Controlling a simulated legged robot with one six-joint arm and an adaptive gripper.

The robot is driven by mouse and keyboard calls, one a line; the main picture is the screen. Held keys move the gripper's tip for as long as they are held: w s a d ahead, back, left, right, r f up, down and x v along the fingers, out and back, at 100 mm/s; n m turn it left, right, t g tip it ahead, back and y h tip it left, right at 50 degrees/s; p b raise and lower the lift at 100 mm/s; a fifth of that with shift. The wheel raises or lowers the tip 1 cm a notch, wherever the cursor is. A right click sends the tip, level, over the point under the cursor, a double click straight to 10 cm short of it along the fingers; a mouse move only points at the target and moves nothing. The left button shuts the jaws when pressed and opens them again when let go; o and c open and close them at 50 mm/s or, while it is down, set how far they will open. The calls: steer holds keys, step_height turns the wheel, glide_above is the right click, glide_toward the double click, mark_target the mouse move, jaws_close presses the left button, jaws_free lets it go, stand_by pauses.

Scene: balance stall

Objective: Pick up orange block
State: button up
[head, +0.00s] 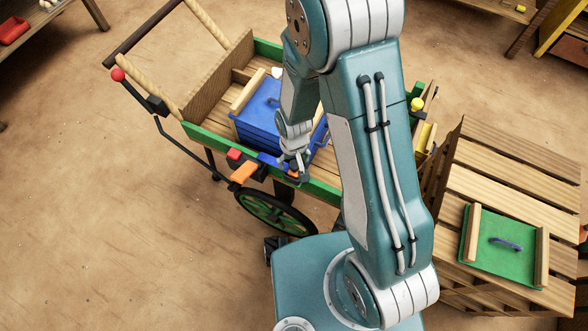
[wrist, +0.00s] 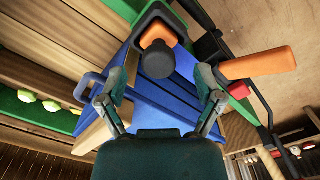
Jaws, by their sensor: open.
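An orange block (head: 244,171) sticks out at the near side of the cart, beside a small red piece (head: 233,155). In the wrist view an orange block (wrist: 262,62) lies at upper right, outside my right finger. A second orange piece (wrist: 158,30) with a dark round knob (wrist: 158,60) shows in the wrist view beyond the space between my fingers. My gripper (head: 292,163) is over the cart's near edge, close to this second piece and right of the first block. Its fingers (wrist: 162,100) are spread, with nothing held between them.
A blue box (head: 258,113) sits in the wooden cart with green rails (head: 320,187). A green wheel (head: 272,213) is below the near edge. A slatted crate (head: 500,170) with a green lid (head: 490,262) stands at right. The floor at left is clear.

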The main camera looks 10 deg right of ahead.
steer(key=shift+f, duration=1.3)
jaws_close()
